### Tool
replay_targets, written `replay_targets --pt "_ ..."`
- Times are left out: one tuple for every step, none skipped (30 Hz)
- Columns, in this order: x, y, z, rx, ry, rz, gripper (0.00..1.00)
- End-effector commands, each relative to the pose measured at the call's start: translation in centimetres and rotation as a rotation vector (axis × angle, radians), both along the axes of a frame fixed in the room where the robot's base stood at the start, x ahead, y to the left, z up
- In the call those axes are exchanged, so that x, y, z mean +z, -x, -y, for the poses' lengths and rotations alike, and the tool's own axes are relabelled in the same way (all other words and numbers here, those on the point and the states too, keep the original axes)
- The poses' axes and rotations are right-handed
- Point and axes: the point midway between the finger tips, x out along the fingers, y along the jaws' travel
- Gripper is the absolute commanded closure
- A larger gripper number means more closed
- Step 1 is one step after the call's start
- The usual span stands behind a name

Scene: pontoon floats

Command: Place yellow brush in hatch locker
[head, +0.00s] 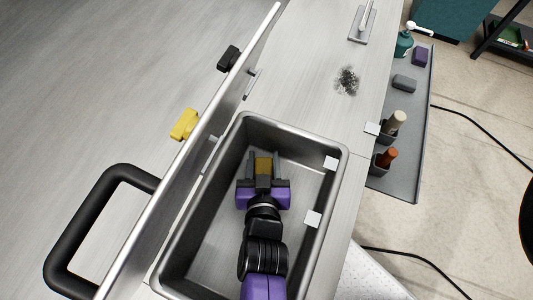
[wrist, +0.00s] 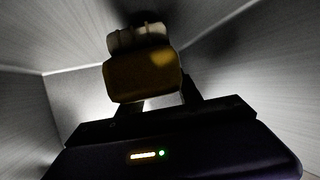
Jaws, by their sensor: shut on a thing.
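The hatch locker (head: 335,187) is an open, grey, rectangular bin sunk in the pale deck in the head view. My gripper (head: 264,170) is down inside it, near its far end. My gripper is shut on the yellow brush (head: 263,165), whose dull yellow block shows between the fingers. In the wrist view the brush (wrist: 145,77) shows as a yellow-brown block with a pale part beyond it, and locker walls stand around it. I cannot tell whether the brush touches the locker floor.
The raised hatch lid (head: 200,150) stands along the locker's left side, with a yellow latch (head: 184,125) and a black handle (head: 85,225). A dark smudge (head: 347,80) marks the deck.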

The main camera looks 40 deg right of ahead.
Motion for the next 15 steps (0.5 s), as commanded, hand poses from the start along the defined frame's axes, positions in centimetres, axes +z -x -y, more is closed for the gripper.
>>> replay_targets --pt "-0.43 -0.07 0.0 -0.002 0.001 0.001 1.0" --pt "-0.63 -0.08 -0.05 -0.002 0.0 0.0 1.0" --pt "-0.77 -0.09 -0.08 -0.002 0.0 0.0 1.0" --pt "-0.81 -0.09 -0.09 -0.003 -0.001 0.001 1.0" --pt "-0.82 -0.08 -0.09 -0.003 -0.001 0.001 1.0" --pt "-0.8 -0.08 -0.09 -0.003 -0.001 0.001 1.0" --pt "-0.79 -0.08 -0.08 -0.003 -0.001 0.001 1.0" --pt "-0.79 -0.07 -0.09 -0.003 -0.001 0.001 1.0" --pt "-0.79 -0.07 -0.09 -0.003 -0.001 0.001 1.0" --pt "-0.79 -0.07 -0.09 -0.003 -0.001 0.001 1.0" --pt "-0.81 -0.07 -0.09 -0.002 0.0 0.0 1.0" --pt "-0.91 -0.07 -0.08 -0.002 0.0 0.0 1.0" --pt "-0.99 -0.07 -0.09 -0.002 0.0 0.0 1.0" --pt "-1.03 -0.07 -0.09 -0.002 0.0 0.0 0.57" --pt "-0.99 -0.06 -0.09 -0.002 0.0 0.0 0.49"
